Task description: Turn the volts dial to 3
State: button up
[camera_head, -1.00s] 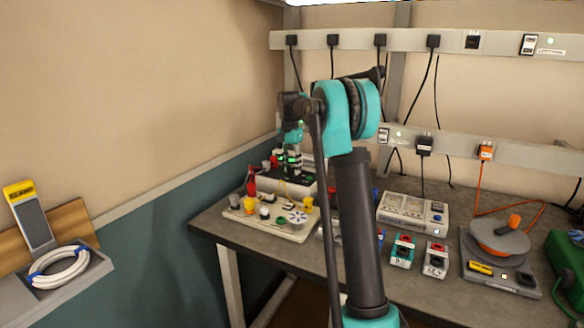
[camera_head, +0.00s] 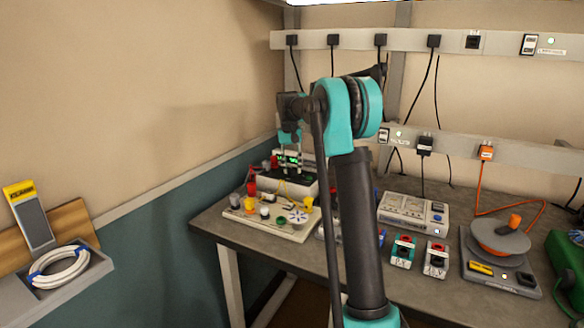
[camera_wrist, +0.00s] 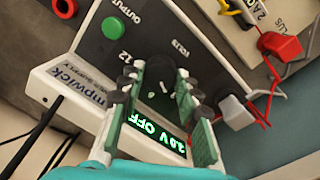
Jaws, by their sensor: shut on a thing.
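The power supply shows in the wrist view with its dark front panel (camera_wrist: 115,50), tilted and partly upside down. Its volts dial (camera_wrist: 158,82) is dark with pale marks and sits between the two fingers of my gripper (camera_wrist: 163,73), which is shut on it. A "12" and a partly covered label show near the dial. The green display (camera_wrist: 155,131) appears to read 2.0 V OFF. In the head view the power supply (camera_head: 303,187) stands at the bench's back left, with my gripper (camera_head: 291,171) coming down on it. The dial is hidden there.
A green button (camera_wrist: 112,27) marked OUTPUT is close to my left finger in the wrist view. Red and white plugs (camera_wrist: 238,111) lie to the right. A pale board (camera_head: 285,232) with colored parts stands in front. Meters (camera_head: 411,212) and a cable reel (camera_head: 499,240) are farther right.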

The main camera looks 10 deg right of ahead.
aim_at(290, 169)
jog(key=shift+n, duration=0.6)
jog(key=o, duration=1.2)
jog(key=shift+c, duration=0.2)
jog(key=shift+r, duration=0.1)
notch_tip(290, 169, up, 12)
jog(key=shift+a, duration=0.35)
